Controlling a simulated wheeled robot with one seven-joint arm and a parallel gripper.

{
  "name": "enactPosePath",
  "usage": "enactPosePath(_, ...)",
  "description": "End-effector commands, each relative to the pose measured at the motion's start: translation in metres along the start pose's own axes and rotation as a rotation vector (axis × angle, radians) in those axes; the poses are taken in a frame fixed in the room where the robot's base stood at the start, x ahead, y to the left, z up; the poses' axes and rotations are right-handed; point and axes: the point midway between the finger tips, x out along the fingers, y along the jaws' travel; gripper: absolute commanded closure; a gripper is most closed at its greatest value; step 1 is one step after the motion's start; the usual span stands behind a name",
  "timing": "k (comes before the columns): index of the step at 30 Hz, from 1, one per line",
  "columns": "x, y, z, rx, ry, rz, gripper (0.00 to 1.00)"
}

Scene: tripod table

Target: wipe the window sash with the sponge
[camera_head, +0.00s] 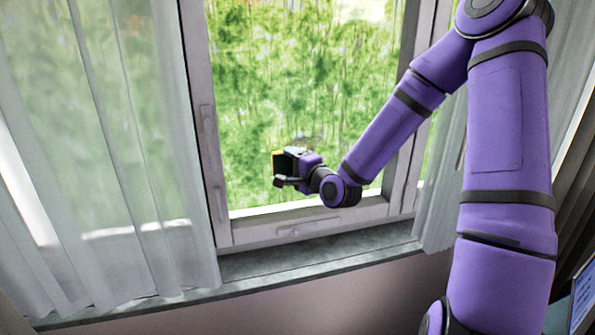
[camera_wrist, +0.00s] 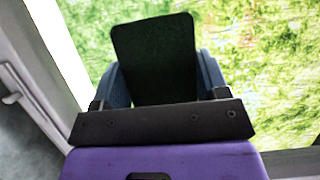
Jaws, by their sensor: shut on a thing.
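The window sash (camera_head: 267,228) is a grey-white frame around a pane (camera_head: 300,75) with green foliage behind it. My gripper (camera_head: 280,168) is in front of the lower left part of the pane, above the bottom rail. In the wrist view the sponge (camera_wrist: 154,60) is a dark green pad between the two fingers. Whether the sponge touches the pane or the sash, I cannot tell.
A sheer white curtain (camera_head: 95,150) hangs at the left, beside the sash. Another curtain (camera_head: 447,175) hangs at the right, partly behind my arm. A grey stone sill (camera_head: 300,255) runs below the window. A handle (camera_wrist: 12,98) shows at the left in the wrist view.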

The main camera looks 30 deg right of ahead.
Motion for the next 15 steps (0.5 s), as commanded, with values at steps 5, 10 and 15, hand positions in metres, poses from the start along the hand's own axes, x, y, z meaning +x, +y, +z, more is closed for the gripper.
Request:
enactPosePath(5, 0.017, 0.0, -0.007, 0.001, 0.002, -0.001, 0.51)
enactPosePath(10, 0.031, 0.0, -0.013, 0.001, 0.002, 0.0, 0.51)
enactPosePath(15, 0.042, 0.001, -0.018, 0.0, 0.001, 0.001, 0.51)
